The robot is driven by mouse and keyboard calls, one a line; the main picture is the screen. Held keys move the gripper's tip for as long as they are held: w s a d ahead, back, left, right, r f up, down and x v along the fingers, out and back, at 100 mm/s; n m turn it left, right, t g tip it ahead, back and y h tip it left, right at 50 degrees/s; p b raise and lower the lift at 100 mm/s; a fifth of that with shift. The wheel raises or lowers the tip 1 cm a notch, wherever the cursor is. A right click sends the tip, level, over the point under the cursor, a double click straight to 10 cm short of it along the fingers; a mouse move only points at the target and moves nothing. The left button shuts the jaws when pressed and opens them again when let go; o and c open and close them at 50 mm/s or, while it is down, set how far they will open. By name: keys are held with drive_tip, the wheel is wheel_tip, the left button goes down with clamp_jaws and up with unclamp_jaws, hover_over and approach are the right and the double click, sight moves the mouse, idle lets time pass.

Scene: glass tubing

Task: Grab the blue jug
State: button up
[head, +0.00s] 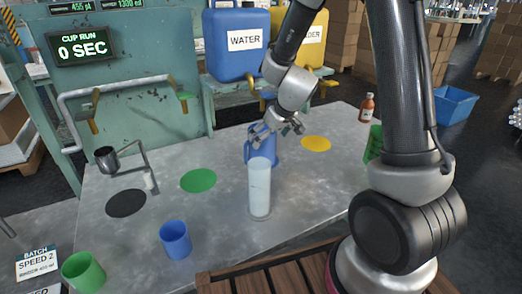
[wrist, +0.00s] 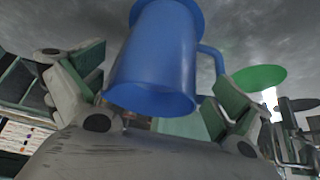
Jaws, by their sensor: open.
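The blue jug (head: 268,150) stands upright on the grey table, with its handle on the left, partly hidden behind a tall clear glass cylinder and my gripper. My gripper (head: 277,130) is open at the jug's upper part. In the wrist view, the jug (wrist: 152,55) appears upside down between the two spread fingers of my gripper (wrist: 150,90), its open rim towards the camera and its handle on the right near the right finger. Gaps seem to show beside the jug; whether either finger touches it I cannot tell.
The glass cylinder (head: 260,190) stands close in front of the jug. A blue cup (head: 175,240) and a green cup (head: 83,272) are at the front left. A green container (head: 374,143) and a brown bottle (head: 367,107) stand at the right. A green disc (head: 198,181) lies clear.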

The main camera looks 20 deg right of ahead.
drive_tip(key=shift+w+a+f, duration=0.2)
drive_tip(key=shift+w+f, duration=0.1)
drive_tip(key=shift+w, duration=0.2)
drive_tip(key=shift+w+a+f, duration=0.15)
drive_tip(key=shift+w+f, duration=0.1)
drive_tip(key=shift+w, duration=0.2)
drive_tip(key=c, duration=1.3)
drive_tip(key=shift+c, duration=0.2)
drive_tip(key=shift+r, duration=0.3)
drive_tip(key=shift+s+d, duration=0.1)
drive_tip(key=shift+s, duration=0.25)
